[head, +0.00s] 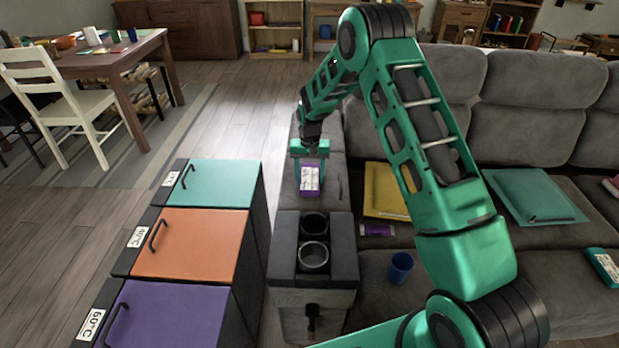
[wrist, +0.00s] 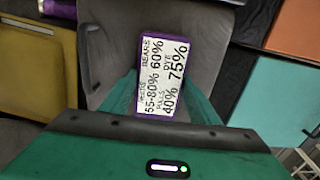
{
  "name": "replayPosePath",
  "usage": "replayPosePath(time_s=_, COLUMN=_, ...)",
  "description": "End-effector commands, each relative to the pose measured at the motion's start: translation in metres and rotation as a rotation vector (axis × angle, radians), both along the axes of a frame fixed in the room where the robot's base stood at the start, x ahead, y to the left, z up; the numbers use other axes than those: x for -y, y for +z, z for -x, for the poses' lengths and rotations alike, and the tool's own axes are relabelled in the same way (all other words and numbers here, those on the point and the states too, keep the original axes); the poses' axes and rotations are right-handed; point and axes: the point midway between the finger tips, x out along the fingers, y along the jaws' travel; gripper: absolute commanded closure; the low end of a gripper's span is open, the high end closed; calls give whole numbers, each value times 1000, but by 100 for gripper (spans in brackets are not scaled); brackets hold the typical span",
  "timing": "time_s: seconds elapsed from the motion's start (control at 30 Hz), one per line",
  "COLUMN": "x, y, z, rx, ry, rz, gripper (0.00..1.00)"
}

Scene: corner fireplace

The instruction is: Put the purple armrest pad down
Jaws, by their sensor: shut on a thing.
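The purple armrest pad (head: 309,178) has a white label with black print. It hangs from my gripper (head: 310,155), which is shut on it over the grey sofa armrest (head: 318,202). In the wrist view the pad (wrist: 164,75) lies between the green fingers of my gripper (wrist: 165,100), label facing the camera. The armrest (wrist: 113,62) shows beneath it. I cannot tell whether the pad touches the armrest.
A cup-holder console (head: 313,262) stands nearer on the armrest line. Left are bins with teal, orange and purple lids (head: 190,245). On the seat lie a yellow folder (head: 383,190), another purple item (head: 377,230), a blue cup (head: 400,267) and a teal folder (head: 540,195).

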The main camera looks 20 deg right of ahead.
Motion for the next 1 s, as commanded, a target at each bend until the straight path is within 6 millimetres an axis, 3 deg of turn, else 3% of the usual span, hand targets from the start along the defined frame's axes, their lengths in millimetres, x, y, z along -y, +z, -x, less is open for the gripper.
replayPosePath(time_s=0.1, x=0, y=-2, z=0, rx=-1, ry=0, rz=0, gripper=67)
replayPosePath(time_s=0.13, x=0, y=-2, z=0, rx=0, ry=0, rz=0, gripper=37)
replayPosePath(time_s=0.2, x=0, y=-2, z=0, rx=0, ry=0, rz=0, gripper=26)
replayPosePath(time_s=0.47, x=-1, y=-1, z=0, rx=0, ry=1, rz=0, gripper=26)
replayPosePath(time_s=0.63, x=-1, y=9, z=-1, rx=2, ry=1, rz=0, gripper=26)
replayPosePath(time_s=1.0, x=-1, y=79, z=-1, rx=3, ry=2, rz=-1, gripper=26)
